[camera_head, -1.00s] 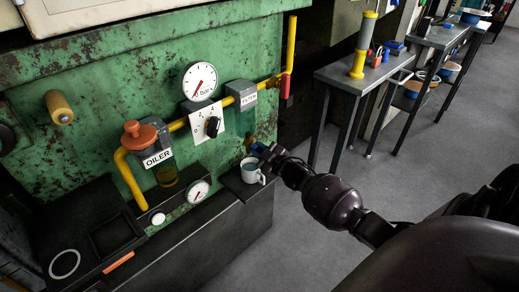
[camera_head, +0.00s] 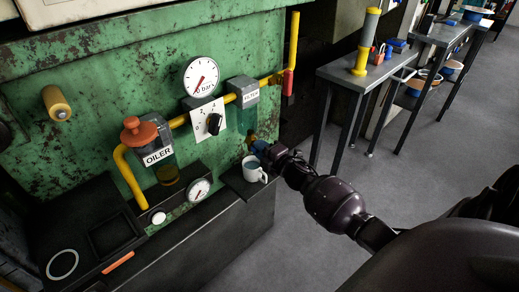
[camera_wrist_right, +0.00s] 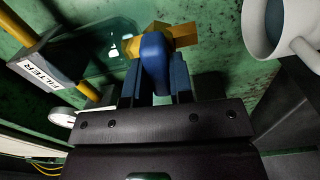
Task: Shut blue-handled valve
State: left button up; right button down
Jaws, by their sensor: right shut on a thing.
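The blue valve handle (camera_wrist_right: 154,62) sits on a brass valve body (camera_wrist_right: 182,36) in the right wrist view. In the head view the right gripper (camera_head: 270,155) reaches in from the right, just above a white mug (camera_head: 255,173). The gripper partly hides the valve. My left gripper is not in view.
The mug also stands close by at the right of the wrist view (camera_wrist_right: 280,28). A red handle (camera_head: 288,82) is on the yellow pipe (camera_head: 293,40). The oiler (camera_head: 158,155) and gauges are to the left.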

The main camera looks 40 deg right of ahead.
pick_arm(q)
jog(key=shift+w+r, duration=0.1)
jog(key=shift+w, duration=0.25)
pick_arm(e)
jog(key=shift+f+n, duration=0.1)
jog(key=shift+n, duration=0.4)
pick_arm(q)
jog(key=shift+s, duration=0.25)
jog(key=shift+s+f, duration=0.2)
pick_arm(e)
jog(key=c, duration=1)
grip_release()
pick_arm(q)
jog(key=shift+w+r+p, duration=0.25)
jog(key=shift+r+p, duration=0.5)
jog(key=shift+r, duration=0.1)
pick_arm(e)
jog(key=s, duration=1)
jog(key=shift+s+d, duration=0.4)
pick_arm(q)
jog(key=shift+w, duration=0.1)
